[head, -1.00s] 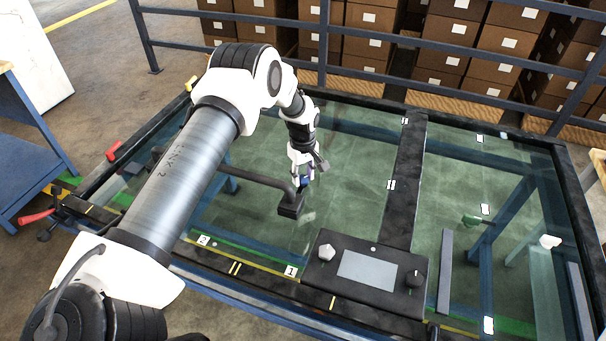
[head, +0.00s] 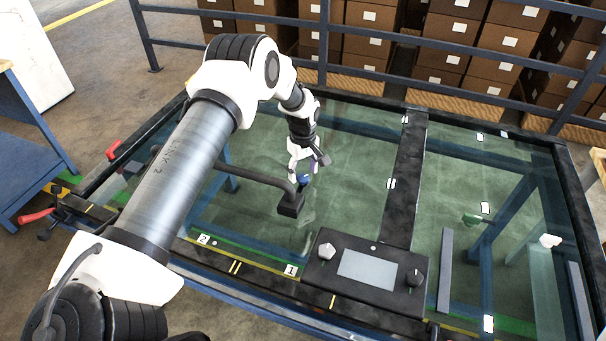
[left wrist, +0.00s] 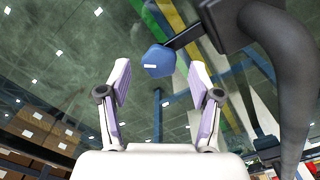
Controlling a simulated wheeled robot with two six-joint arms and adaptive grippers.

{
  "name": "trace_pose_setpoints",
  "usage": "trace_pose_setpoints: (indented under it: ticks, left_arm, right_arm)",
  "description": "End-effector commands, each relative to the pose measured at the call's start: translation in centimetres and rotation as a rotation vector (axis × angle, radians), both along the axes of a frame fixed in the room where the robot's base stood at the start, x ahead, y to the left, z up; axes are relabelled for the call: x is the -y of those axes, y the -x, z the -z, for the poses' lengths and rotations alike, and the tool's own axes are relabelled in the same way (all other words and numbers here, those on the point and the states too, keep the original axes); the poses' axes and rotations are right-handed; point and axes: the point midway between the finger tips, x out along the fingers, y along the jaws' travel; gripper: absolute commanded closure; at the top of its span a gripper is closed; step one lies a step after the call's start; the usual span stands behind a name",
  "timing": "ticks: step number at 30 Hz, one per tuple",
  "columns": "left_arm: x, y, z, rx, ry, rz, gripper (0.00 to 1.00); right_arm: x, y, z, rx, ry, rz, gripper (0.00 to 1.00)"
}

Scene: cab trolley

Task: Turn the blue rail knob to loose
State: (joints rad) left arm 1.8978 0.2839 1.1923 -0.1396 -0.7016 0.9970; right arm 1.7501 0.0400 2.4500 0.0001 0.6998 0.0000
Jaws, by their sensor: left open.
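The blue rail knob (head: 304,181) sits at the end of a dark rail arm above the glass surface, partly hidden by my left gripper in the head view. In the left wrist view the blue knob (left wrist: 158,61) is many-sided with a white mark, and a dark stem joins it to a black block. My left gripper (head: 301,174) is open. Its two purple-padded fingers (left wrist: 160,85) point toward the knob, which lies just beyond the fingertips, between their lines. I cannot see contact. My right gripper is not in view.
A black block (head: 291,205) and curved dark bar (head: 255,178) stand close beside the knob. Blue railing and stacked cartons (head: 360,42) are behind.

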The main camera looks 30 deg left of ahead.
Motion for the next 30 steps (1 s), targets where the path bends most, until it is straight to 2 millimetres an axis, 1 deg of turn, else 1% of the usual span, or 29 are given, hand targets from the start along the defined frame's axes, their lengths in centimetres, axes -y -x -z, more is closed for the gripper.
trace_pose_setpoints:
  ticks: [1,6,9,12,16,30]
  left_arm:
    - [0.0,-0.1,-1.2,0.004,0.000,0.000,0.36]
    - [0.0,-0.1,-5.7,0.003,0.000,0.000,0.36]
    - [0.0,-0.1,-8.0,0.002,0.000,0.000,0.36]
    - [0.0,-0.1,-9.5,0.000,0.000,0.000,0.36]
    - [0.0,0.0,-10.2,-0.001,0.000,-0.001,0.36]
    - [0.0,-0.1,-10.3,-0.001,0.000,0.000,0.36]
  right_arm:
    - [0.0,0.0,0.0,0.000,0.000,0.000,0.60]
    - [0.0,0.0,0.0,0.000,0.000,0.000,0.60]
    - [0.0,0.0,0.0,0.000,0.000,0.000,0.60]
    - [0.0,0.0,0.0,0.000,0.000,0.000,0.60]
    - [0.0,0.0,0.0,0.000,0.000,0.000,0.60]
    - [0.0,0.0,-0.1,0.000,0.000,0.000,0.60]
